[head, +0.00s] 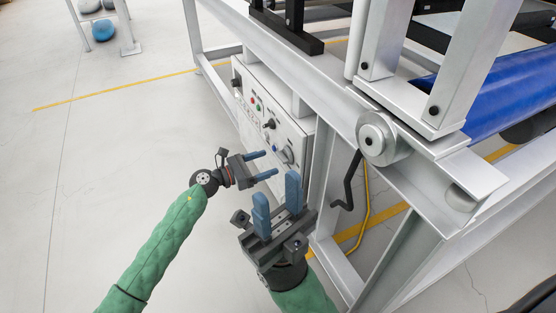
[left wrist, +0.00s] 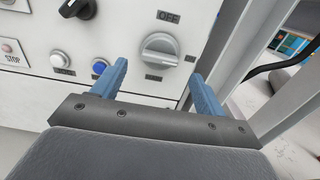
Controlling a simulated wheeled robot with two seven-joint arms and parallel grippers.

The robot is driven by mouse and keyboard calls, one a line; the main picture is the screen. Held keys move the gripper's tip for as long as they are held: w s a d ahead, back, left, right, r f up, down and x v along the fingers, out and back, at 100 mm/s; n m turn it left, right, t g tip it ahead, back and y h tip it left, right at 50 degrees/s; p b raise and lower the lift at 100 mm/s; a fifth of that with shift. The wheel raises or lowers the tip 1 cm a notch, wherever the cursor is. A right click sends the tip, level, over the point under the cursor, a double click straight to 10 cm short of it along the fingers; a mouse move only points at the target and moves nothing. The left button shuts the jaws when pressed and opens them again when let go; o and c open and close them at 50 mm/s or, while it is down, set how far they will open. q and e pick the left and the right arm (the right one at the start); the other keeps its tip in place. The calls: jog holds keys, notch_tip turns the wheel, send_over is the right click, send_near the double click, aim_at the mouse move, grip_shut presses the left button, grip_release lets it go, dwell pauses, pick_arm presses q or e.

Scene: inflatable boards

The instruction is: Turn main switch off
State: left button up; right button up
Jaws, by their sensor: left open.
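The main switch appears to be the large grey rotary knob (left wrist: 160,50) on the white control panel (head: 265,110), with an OFF label (left wrist: 168,17) above it. The knob's grip bar lies roughly sideways, not pointing at OFF. The knob also shows in the head view (head: 287,155). My left gripper (head: 272,162) is open and empty, facing the panel. In the left wrist view its fingers (left wrist: 160,72) stand either side of the knob's lower part; contact cannot be told. My right gripper (head: 277,188) is open and empty, nearer the camera, fingers pointing up.
A black knob (left wrist: 78,8), a white button (left wrist: 61,58) and a blue button (left wrist: 99,66) sit left of the switch. A metal frame (head: 320,180) and a dark bent bar (head: 348,182) stand right of the panel. The floor (head: 110,150) at left is clear.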

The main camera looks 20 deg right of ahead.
aim_at(284, 157)
pick_arm(q)
jog(key=shift+w+d+b, duration=0.25)
jog(key=shift+d, duration=1.05)
jog(key=shift+w+d+b, duration=0.2)
jog(key=shift+w+d, duration=0.05)
jog(key=shift+d, duration=1)
jog(key=shift+c, duration=0.2)
jog(key=c, duration=0.9)
